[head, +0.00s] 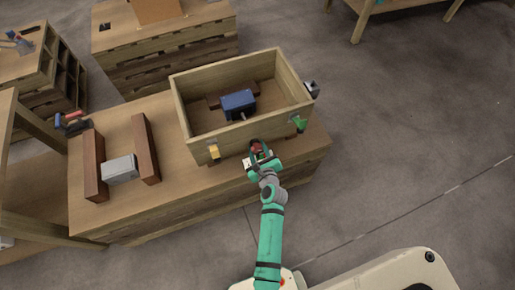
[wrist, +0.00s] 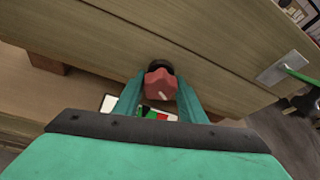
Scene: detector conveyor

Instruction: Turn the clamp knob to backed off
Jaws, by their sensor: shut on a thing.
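The clamp knob (wrist: 160,84) is red with a pale mark on its face and a dark collar behind it. It sits on the front wall of the wooden box (head: 178,110). My gripper (wrist: 160,92) is shut on the knob, with one teal finger on each side of it in the wrist view. A small label with red, green and white patches (wrist: 155,114) shows just below the knob, partly hidden by the gripper.
A blue block (head: 238,103) with a rod sits inside the box. A yellow piece (head: 214,152) and a green lever (head: 299,124) are on the box's front wall, either side of my gripper. A grey block (head: 121,169) lies between brown rails at left.

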